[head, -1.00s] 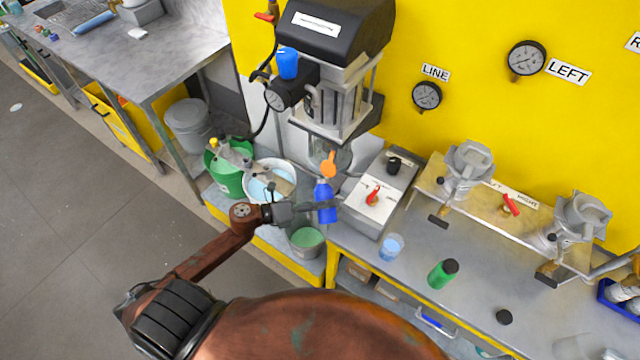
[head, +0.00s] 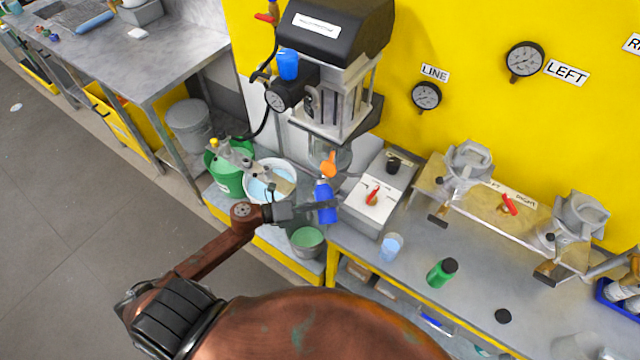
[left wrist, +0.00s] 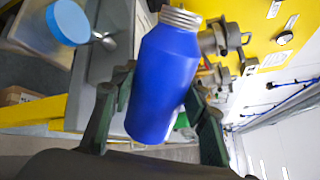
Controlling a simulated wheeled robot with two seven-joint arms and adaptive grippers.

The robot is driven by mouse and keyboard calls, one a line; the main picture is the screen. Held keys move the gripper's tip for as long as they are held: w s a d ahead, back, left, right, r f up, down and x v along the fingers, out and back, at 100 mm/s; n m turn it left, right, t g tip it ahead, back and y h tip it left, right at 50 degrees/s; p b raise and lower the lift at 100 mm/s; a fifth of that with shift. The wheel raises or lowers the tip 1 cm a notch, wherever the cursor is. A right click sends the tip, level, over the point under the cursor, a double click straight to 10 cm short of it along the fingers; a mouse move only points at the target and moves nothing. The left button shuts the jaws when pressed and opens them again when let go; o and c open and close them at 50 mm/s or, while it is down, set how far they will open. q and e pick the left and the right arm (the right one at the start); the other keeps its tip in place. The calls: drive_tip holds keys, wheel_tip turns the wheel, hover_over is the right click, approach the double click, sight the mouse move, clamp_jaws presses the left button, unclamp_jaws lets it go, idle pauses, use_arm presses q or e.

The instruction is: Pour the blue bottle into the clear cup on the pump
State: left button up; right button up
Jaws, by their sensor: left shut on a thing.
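My left gripper (head: 318,208) is shut around the body of the blue bottle (head: 324,190) and holds it up in front of the machine, near the grey control box. In the left wrist view, the blue bottle (left wrist: 163,80) stands tilted between the fingers, its bare threaded metal neck uncapped at the top. A clear cup (head: 390,247) with light blue contents stands on the bench, right of the bottle and apart from it. A clear vessel (head: 345,160) shows partly under the machine, behind the orange handle. My right gripper is not in view.
The grey control box (head: 360,205) with a red lever stands right of the bottle. Buckets, one green (head: 226,178) and one white (head: 270,172), stand left of the machine.

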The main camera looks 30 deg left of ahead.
use_arm(q)
drive_tip(key=shift+n+p, duration=0.3)
drive_tip(key=shift+p, duration=0.05)
idle(0.8)
drive_tip(key=shift+s+d+r+n+g+p, duration=0.15)
drive_tip(key=shift+r+n+g+p, duration=0.15)
drive_tip(key=shift+r+n+p, duration=0.6)
idle(1.4)
drive_tip(key=shift+w+a+r+n+p, duration=0.15)
drive_tip(key=shift+w+a+n+p, duration=0.2)
drive_tip(key=shift+p, duration=0.95)
idle(1.8)
drive_tip(key=shift+s+d, duration=0.1)
drive_tip(key=shift+d, duration=0.05)
